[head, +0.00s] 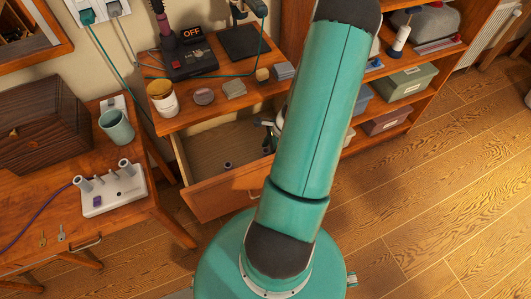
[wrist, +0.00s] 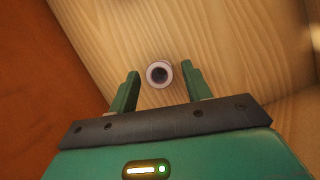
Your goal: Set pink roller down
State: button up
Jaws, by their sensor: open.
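The roller (wrist: 157,82) shows in the wrist view as a pale pinkish ring with a dark hollow centre, end-on to the camera. It appears to stand upright on the light wooden drawer floor. My gripper (wrist: 160,71) is open, with one green finger on each side of the roller and visible gaps between. In the head view my arm hides most of my gripper over the open drawer (head: 218,202). A small dark round thing (head: 228,165) lies in that drawer; I cannot tell if it is the roller.
The desktop above the drawer holds a white-yellow cup (head: 162,98), a black device marked OFF (head: 192,60) and several small blocks. At left a table holds a wooden box (head: 42,125), a teal mug (head: 117,127) and a white power strip (head: 112,190). Floor at right is clear.

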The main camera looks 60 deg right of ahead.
jog(key=v, duration=0.9)
jog(key=shift+w, duration=0.1)
